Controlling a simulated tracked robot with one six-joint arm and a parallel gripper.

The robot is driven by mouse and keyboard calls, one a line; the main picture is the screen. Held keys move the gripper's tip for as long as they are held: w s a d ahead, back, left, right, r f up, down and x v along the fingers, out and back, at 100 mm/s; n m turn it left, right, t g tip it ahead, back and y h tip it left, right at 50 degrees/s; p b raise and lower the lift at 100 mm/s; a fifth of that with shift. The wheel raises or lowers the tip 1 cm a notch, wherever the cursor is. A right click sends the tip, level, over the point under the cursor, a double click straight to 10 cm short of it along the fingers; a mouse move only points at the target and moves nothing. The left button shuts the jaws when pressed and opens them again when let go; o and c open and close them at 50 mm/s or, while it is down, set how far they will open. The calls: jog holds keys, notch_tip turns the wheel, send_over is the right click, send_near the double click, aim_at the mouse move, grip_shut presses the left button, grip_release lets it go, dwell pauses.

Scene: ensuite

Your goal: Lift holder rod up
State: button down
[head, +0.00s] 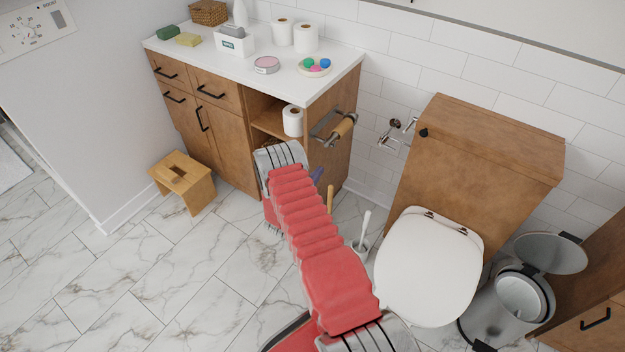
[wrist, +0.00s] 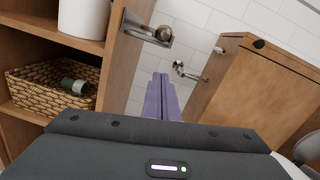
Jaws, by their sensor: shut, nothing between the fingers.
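The paper holder (head: 320,133) is on the right side panel of the wooden vanity and carries a tan cardboard tube (head: 344,126). The rod inside the tube is mostly hidden by it. In the head view my gripper (head: 317,174) is largely hidden behind my red arm, in front of the vanity's side.
A chrome wall fitting (head: 391,131) is between vanity and toilet (head: 430,262). A paper roll (head: 292,121) stands on the vanity's open shelf, with a wicker basket (wrist: 52,84) below. A white toilet brush (head: 363,230) stands by the toilet. The floor at left is mostly clear.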

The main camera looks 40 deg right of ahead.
jog(key=w+d+r, duration=0.3)
jog(key=d+r, duration=0.1)
jog(key=d, duration=0.1)
dwell(0.4)
jog(key=shift+a+r, duration=0.1)
jog(key=shift+r, duration=0.05)
dwell(0.4)
